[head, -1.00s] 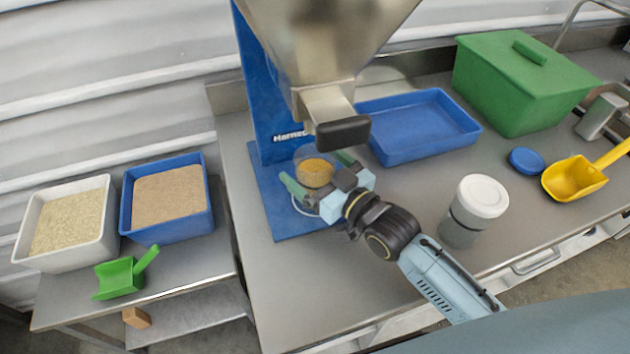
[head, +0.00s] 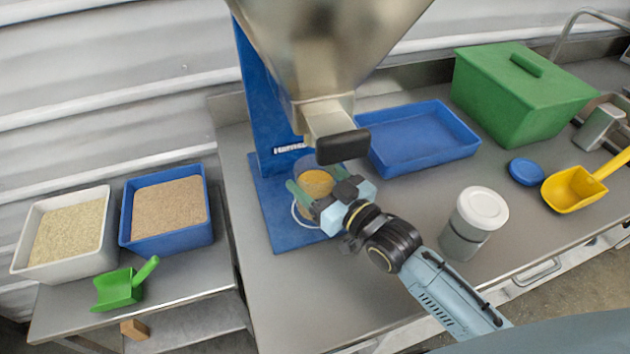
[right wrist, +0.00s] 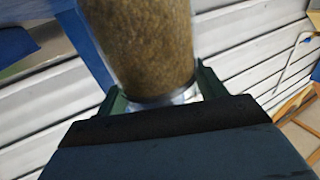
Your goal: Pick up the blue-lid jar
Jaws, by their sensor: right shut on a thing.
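A clear jar (head: 317,180) with tan-orange grain in it stands under the hopper spout, over the blue base plate. It has no lid that I can see. A loose blue lid (head: 525,172) lies on the bench at the right. My right gripper (head: 306,198) has its green fingers shut around the jar. In the right wrist view the jar (right wrist: 140,45) shows upright between the fingers, full of brown grain. I cannot tell whether its bottom touches the plate. My left gripper is not in view.
The hopper spout's dark block (head: 343,147) hangs close above the jar. A blue tray (head: 455,152), green box (head: 510,105), yellow scoop (head: 570,190) and white-lidded jar (head: 480,208) stand to the right. Filled white (head: 60,268) and blue (head: 165,238) bins and a green scoop (head: 118,290) are left.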

